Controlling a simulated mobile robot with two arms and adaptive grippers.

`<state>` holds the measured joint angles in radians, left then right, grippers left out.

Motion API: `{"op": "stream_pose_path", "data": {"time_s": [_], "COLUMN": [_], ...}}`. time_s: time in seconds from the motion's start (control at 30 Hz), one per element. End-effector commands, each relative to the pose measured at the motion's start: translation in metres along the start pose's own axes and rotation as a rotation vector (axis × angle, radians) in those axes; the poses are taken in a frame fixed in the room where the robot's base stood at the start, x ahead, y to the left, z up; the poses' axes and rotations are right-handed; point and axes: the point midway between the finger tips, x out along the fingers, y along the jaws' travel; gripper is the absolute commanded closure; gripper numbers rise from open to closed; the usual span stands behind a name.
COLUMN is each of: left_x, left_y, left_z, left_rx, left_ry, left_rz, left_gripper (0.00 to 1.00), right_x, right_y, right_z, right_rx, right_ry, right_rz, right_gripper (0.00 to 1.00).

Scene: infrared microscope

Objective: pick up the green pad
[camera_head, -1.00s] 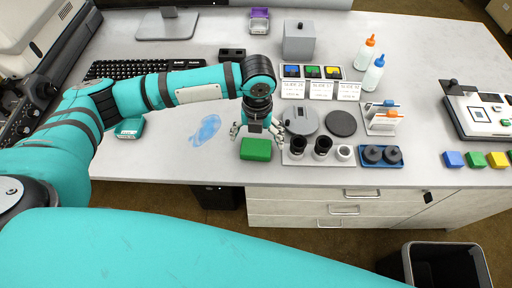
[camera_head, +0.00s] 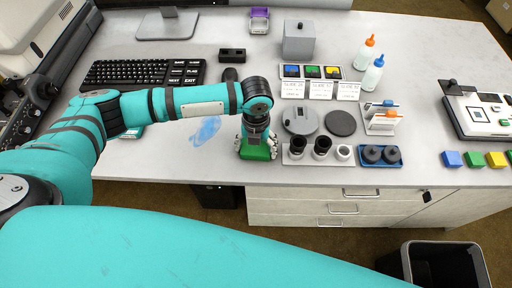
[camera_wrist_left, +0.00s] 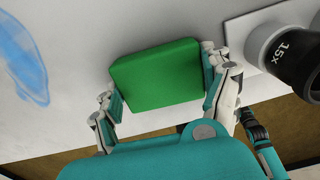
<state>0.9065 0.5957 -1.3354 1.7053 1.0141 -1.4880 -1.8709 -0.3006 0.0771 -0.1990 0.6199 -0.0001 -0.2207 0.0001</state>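The green pad (camera_head: 257,153) lies on the table near its front edge, left of the tray with the eyepieces. It also shows in the left wrist view (camera_wrist_left: 158,76). My left gripper (camera_head: 257,143) is right over the pad. In the left wrist view its fingers (camera_wrist_left: 162,96) are spread, one at the pad's left side and one at its right side. The right finger looks very close to the pad; I cannot tell whether either finger touches it. My right gripper is not in view.
Just right of the pad is a white tray (camera_head: 295,162) with several eyepieces, one marked 15x (camera_wrist_left: 285,50). A blue smear (camera_head: 207,130) marks the table to the left. A keyboard (camera_head: 140,73) lies behind. The table's front edge is close.

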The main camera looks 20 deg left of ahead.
Motion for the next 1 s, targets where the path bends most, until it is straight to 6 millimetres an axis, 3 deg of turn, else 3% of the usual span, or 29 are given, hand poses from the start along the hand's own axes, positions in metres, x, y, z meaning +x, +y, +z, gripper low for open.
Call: {"op": "stream_pose_path", "data": {"time_s": [0.43, 0.73, 1.0], "left_x": [-0.004, -0.036, -0.038], "left_y": [0.0, -0.001, -0.026], "left_z": [0.001, 0.001, 0.053], "left_rx": [0.0, 0.0, -0.004], "left_ry": [-0.001, -0.003, -0.002], "left_rz": [-0.001, -0.002, -0.002], "left_gripper": [0.34, 0.34, 0.34], "right_x": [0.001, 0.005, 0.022], "right_y": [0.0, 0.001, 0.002], "right_z": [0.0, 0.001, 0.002], "right_rx": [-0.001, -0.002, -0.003], "right_ry": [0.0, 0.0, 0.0], "right_rz": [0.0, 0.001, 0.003], "right_gripper": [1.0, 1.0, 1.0]}}
